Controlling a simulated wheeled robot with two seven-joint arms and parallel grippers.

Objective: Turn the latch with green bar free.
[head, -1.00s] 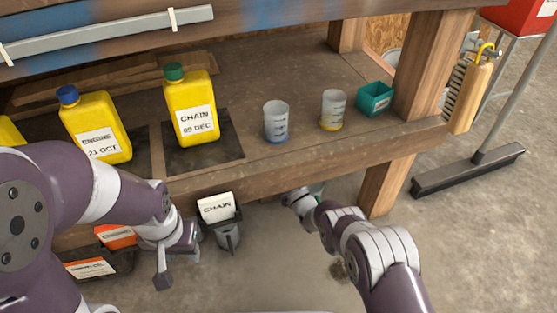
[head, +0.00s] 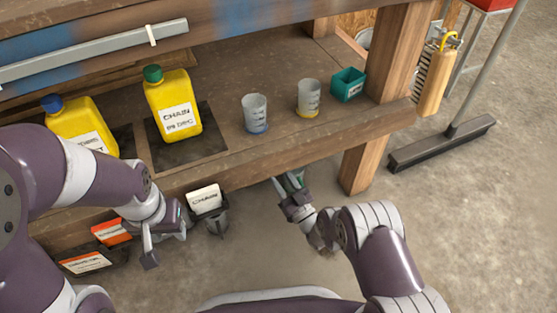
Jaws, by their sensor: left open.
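No latch with a green bar is clearly in view. A small green patch (head: 294,181) shows just under the shelf's front edge, beside my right gripper (head: 285,188); I cannot tell whether it belongs to a latch. My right gripper points up at that edge, and its fingers are too small and partly hidden to read. My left gripper (head: 166,238) is open and empty, low in front of the shelf, left of the white CHAIN card (head: 205,199) in its dark holder.
Yellow ENGINE (head: 82,128) and CHAIN (head: 174,105) jugs, two measuring cups (head: 255,114) (head: 309,98) and a teal bin (head: 348,84) stand on the wooden shelf (head: 290,140). A post (head: 365,160) and a broom (head: 440,145) are at right. Open floor lies in front.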

